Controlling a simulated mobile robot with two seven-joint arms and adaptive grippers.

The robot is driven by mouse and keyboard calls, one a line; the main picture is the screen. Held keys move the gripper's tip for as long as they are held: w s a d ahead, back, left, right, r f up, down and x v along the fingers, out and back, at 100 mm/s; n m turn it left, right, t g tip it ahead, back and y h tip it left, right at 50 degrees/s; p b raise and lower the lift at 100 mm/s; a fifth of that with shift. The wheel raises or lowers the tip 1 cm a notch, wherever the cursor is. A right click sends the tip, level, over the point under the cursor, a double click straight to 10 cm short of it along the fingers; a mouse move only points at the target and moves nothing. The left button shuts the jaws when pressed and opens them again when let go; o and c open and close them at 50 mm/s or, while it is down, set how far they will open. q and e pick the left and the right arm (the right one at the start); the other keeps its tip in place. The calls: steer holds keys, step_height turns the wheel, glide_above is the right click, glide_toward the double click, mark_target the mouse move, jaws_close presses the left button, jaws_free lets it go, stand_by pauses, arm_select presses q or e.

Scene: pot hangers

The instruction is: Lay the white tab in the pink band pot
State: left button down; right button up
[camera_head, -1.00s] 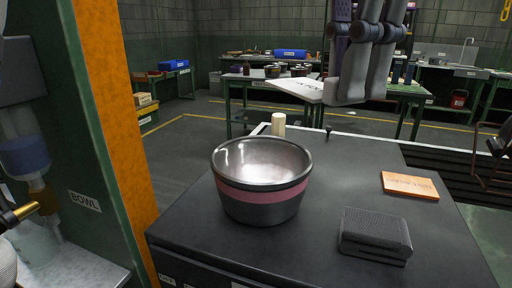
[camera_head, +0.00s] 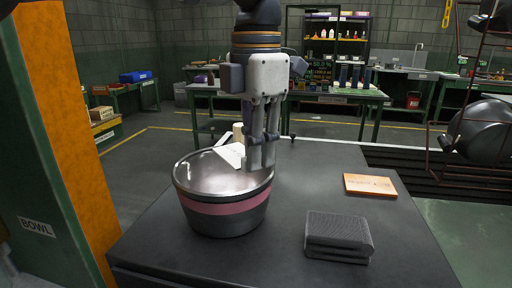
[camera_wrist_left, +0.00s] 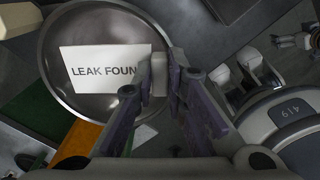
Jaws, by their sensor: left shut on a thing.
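In the left wrist view, the white tab (camera_wrist_left: 100,67) shows printed letters "LEAK FOUN", the rest hidden by the left gripper (camera_wrist_left: 160,85). The tab appears within the pot's rim (camera_wrist_left: 48,85) there; its exact height above the bottom cannot be told. My right gripper is not in view.
A cream cylinder (camera_head: 238,131) stands behind the pot. A dark folded cloth-like block (camera_head: 338,238) and an orange-brown plaque (camera_head: 369,185) lie on the worktop (camera_head: 285,215) to the right. A green and orange post (camera_head: 60,120) stands at the left. A wire rack (camera_head: 447,140) holds a dark round vessel at the right.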

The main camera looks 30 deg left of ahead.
arm_select(q)
steer(key=shift+f, duration=0.1)
steer(key=shift+f, duration=0.5)
steer(key=c, duration=1.6)
jaws_free()
step_height(320, 180, up, 13)
steer(key=shift+b, duration=0.3)
steer(key=shift+r, duration=0.1)
